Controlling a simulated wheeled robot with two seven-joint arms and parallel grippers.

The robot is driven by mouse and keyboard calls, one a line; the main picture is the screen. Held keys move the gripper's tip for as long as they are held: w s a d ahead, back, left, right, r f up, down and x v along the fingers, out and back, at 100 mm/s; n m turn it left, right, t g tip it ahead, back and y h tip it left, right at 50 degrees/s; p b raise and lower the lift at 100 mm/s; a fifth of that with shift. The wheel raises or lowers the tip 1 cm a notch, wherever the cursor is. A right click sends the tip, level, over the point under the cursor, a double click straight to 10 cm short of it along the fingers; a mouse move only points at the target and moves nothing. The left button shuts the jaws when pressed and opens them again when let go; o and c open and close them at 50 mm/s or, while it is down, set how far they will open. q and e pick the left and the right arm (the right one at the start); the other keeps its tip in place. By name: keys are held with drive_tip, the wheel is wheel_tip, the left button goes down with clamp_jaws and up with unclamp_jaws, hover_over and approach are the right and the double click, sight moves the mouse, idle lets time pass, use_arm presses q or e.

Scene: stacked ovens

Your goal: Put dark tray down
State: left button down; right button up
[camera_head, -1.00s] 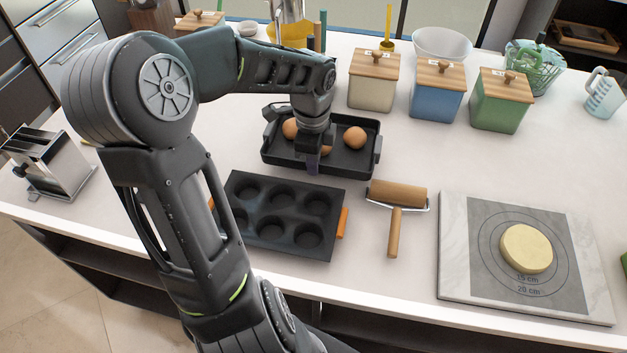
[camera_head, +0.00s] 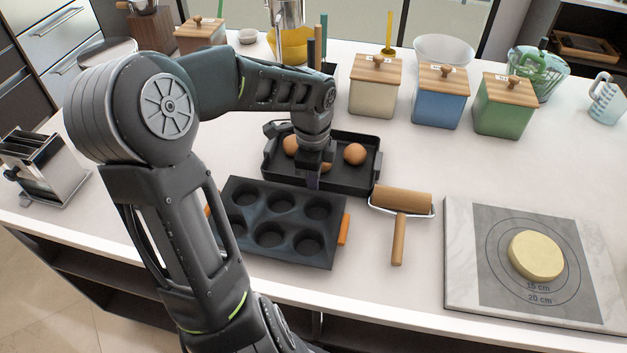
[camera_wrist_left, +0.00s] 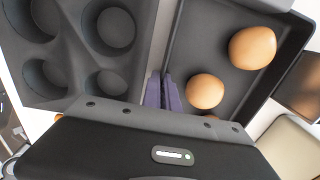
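The dark tray (camera_head: 368,181) is a black rectangular pan with raised walls, behind the muffin tin in the head view. It holds brown round items, partly hidden by my arm. My left gripper (camera_head: 313,182) reaches down at the tray's near wall. In the left wrist view the purple fingers (camera_wrist_left: 165,92) are close together, with the tray's wall (camera_wrist_left: 172,45) running between them. The tray looks level and at or close to the counter; I cannot tell if its underside touches. My right gripper is not in view.
A dark muffin tin (camera_head: 290,222) lies close to the tray's near side. A rolling pin (camera_head: 402,200) lies to the right, then a marble board (camera_head: 463,270) with dough (camera_head: 536,255). Lidded canisters (camera_head: 439,97) stand behind. Counter right of the tray is clear.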

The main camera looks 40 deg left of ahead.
use_arm(q)
drive_tip(key=c, duration=1.9)
unclamp_jaws()
drive_tip(key=shift+f, duration=0.1)
drive_tip(key=shift+c, duration=0.2)
wheel_tip(320, 180, up, 12)
drive_tip(key=shift+s+d, duration=0.15)
drive_tip(key=shift+s, duration=0.15)
drive_tip(key=shift+c, duration=0.2)
